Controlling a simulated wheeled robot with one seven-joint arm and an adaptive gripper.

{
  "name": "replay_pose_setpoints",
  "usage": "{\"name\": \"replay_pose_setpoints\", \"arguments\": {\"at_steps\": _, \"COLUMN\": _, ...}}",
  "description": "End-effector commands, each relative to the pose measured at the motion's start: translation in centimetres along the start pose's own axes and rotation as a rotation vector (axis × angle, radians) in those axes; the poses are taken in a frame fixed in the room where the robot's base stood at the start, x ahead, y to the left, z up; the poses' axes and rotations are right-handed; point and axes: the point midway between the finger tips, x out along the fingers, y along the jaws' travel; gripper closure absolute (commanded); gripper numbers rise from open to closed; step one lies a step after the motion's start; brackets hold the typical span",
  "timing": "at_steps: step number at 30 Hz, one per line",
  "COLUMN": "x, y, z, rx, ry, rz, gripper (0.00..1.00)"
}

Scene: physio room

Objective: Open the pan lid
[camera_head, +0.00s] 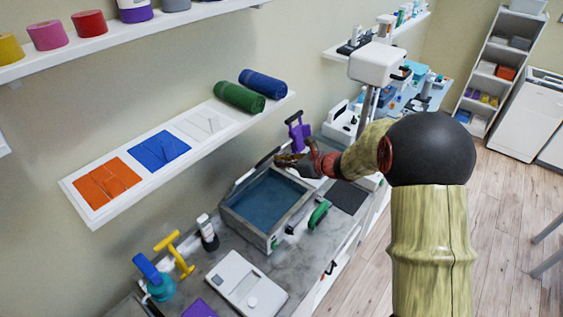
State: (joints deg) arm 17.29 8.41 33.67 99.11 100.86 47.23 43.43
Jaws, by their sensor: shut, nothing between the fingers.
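The pan (240,231) is a grey rectangular tub on the worktop with a dark blue inside, and its top is uncovered. Its lid (254,172) seems to stand raised along the back edge by the wall, seen nearly edge-on as a thin strip. My gripper (285,160) is at the back right corner of the pan, near the lid's right end. It is small and dark here; its fingers are shut with nothing held. I cannot tell whether it touches the lid.
A green-handled tool (319,214) and a dark mat (347,196) lie right of the pan. A purple device (298,131) stands behind my gripper. A white scale (246,285) and bottle (207,232) are in front. A wall shelf (180,160) with rolled towels hangs above.

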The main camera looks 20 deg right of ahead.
Motion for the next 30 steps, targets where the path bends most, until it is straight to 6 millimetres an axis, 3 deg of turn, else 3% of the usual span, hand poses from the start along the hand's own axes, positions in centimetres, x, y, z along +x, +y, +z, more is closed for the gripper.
{"name": "replay_pose_setpoints", "arguments": {"at_steps": 6, "x": 0.7, "y": 0.1, "z": 2.3, "rx": -0.002, "ry": 0.059, "rz": 0.005, "gripper": 1.0}}
{"name": "replay_pose_setpoints", "arguments": {"at_steps": 23, "x": 3.2, "y": 0.0, "z": 6.1, "rx": 0.0, "ry": 0.213, "rz": 0.004, "gripper": 1.0}}
{"name": "replay_pose_setpoints", "arguments": {"at_steps": 30, "x": 5.4, "y": 0.0, "z": 8.3, "rx": -0.003, "ry": 0.246, "rz": 0.0, "gripper": 1.0}}
